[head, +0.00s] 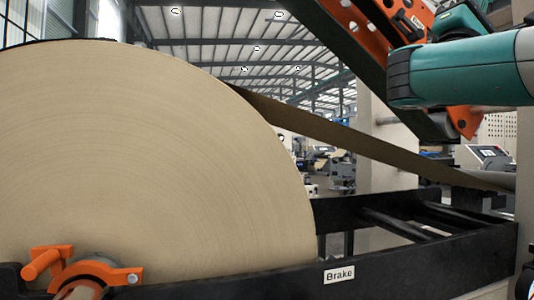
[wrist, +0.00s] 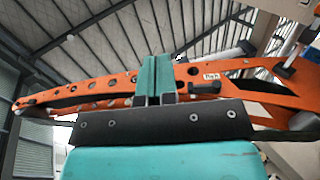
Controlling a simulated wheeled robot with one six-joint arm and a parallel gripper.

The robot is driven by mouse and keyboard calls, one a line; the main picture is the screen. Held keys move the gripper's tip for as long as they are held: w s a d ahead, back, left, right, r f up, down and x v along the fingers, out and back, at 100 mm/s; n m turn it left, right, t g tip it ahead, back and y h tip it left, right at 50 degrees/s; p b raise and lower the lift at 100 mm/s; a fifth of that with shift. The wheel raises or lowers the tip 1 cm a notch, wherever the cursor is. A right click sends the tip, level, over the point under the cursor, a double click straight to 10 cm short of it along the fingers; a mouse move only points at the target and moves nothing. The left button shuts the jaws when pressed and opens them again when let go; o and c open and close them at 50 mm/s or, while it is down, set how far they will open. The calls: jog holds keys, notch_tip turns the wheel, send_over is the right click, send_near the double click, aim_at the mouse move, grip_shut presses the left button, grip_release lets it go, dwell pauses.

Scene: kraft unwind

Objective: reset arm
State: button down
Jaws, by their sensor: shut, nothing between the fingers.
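My gripper shows in the wrist view, its two teal fingers (wrist: 157,78) closed together with nothing between them. It points up toward an orange beam (wrist: 100,93) with round holes, under the roof. I cannot tell how far the fingers are from the beam. In the head view a teal part of my arm is at the upper right; the fingers are not clearly seen there.
A large kraft paper roll (head: 150,160) fills the left, with an orange clamp (head: 80,268) at its core. The paper web (head: 350,138) slopes down to the right. A black frame (head: 420,262) bears a "Brake" label (head: 339,274). An orange and black arm structure (head: 350,30) hangs at upper right.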

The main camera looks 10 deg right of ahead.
jog(key=w+a+f+n+t+y+p, duration=0.35)
jog(key=w+f+n+t+y, duration=0.25)
jog(key=w+f+t+y, duration=0.9)
jog(key=s+a+f+g+y+p, duration=0.25)
jog(key=a+f+g+y, duration=0.25)
jog(key=a+f+y, duration=0.6)
jog(key=s+a+f+g+y+p, duration=0.3)
jog(key=s+a+f+g+y, duration=0.4)
jog(key=s+a+f, duration=0.4)
jog(key=s+a+f+g, duration=0.1)
jog(key=s+f+g, duration=0.1)
jog(key=s, duration=0.6)
jog(key=s+a+f+g+y+p, duration=0.1)
jog(key=s+a+f+g, duration=0.1)
jog(key=s+g, duration=0.3)
jog(key=s+f, duration=0.1)
jog(key=s, duration=0.2)
jog(key=shift+s+a, duration=0.2)
jog(key=shift+s, duration=0.2)
jog(key=c, duration=1.8)
grip_release()
jog(key=shift+w, duration=0.1)
jog(key=shift+c, duration=0.2)
